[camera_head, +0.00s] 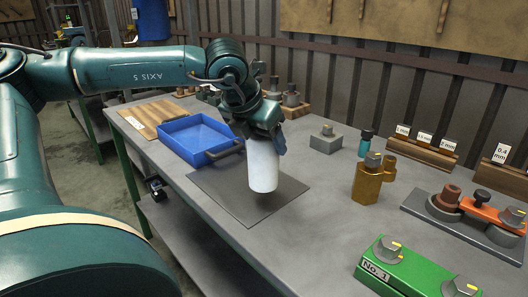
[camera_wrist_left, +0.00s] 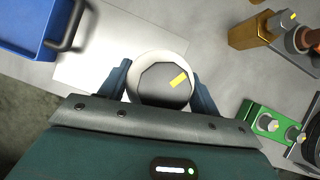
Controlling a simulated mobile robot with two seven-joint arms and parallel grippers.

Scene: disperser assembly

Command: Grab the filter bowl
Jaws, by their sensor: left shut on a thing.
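The filter bowl appears to be the white cylinder (camera_head: 262,166) hanging upright below my left gripper (camera_head: 262,133) in the head view. In the left wrist view the white bowl's rim (camera_wrist_left: 134,86) surrounds a dark grey many-sided top (camera_wrist_left: 163,88) with a yellow mark. My left gripper (camera_wrist_left: 162,85) has one finger on each side of it and is shut on it. The bowl is over the dark grey mat (camera_head: 225,198). I cannot tell exactly how far its lower end is above the mat. My right gripper is not in view.
A blue tray (camera_head: 187,150) with dark handles stands left of the mat. A brass fitting (camera_head: 367,184), a grey block (camera_head: 325,144) and a green block marked NO. 1 (camera_head: 405,272) stand to the right. The table (camera_head: 315,235) is bare between the mat and the green block.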

